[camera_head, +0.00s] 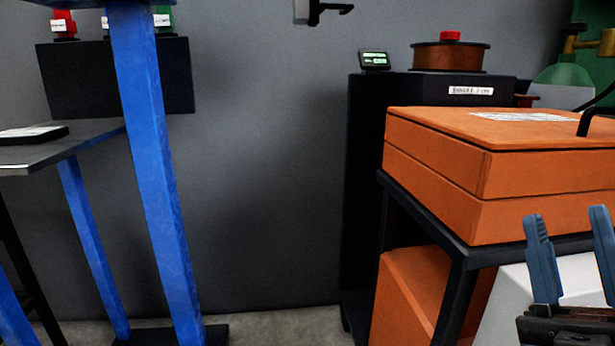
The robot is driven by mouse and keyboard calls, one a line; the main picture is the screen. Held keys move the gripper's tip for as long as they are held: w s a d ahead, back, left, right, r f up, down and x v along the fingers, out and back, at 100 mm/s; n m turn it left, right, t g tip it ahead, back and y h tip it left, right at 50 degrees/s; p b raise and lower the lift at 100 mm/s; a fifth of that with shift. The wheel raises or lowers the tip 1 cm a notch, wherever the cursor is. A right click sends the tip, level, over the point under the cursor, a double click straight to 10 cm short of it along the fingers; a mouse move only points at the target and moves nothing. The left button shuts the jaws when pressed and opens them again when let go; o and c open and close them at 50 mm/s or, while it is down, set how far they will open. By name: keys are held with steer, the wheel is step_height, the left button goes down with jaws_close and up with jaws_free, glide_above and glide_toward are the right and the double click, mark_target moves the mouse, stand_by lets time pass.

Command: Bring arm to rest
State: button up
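My gripper (566,213) shows at the lower right edge of the head view. Its two blue fingers point up and stand well apart, with nothing held between them. Its dark body is partly cut off by the frame's bottom and right edges, and the rest of my arm is out of view. The fingers overlap the front of an orange case (430,165) in the picture; I cannot tell how far apart they are.
The orange case lies on a black rack (455,300). A dark cabinet (365,180) behind carries a brown spool (447,58) and a small display (374,60). Blue posts (160,190) and a grey table (60,150) stand left. Floor (270,325) between them is clear.

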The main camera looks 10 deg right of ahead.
steer(key=s+a+f+m+g+h, duration=0.2)
steer(key=s+f+m+g+h, duration=0.15)
steer(key=s+f+m, duration=0.35)
steer(key=s+a+f+m+g+h, duration=0.2)
steer(key=f+m+g, duration=0.2)
steer(key=f, duration=0.5)
steer(key=s+f+m+g+y, duration=0.1)
steer(key=s+f+g+y, duration=0.15)
steer(key=s+f, duration=0.35)
steer(key=s+f+m+g+y, duration=0.15)
steer(key=s+f+g, duration=0.25)
steer(key=s, duration=0.4)
step_height(320, 180, up, 30)
steer(key=p, duration=2.9)
steer(key=shift+s+d+p, duration=0.25)
steer(key=shift+s+p, duration=0.1)
steer(key=shift+s, duration=0.1)
steer(key=shift+h, duration=0.25)
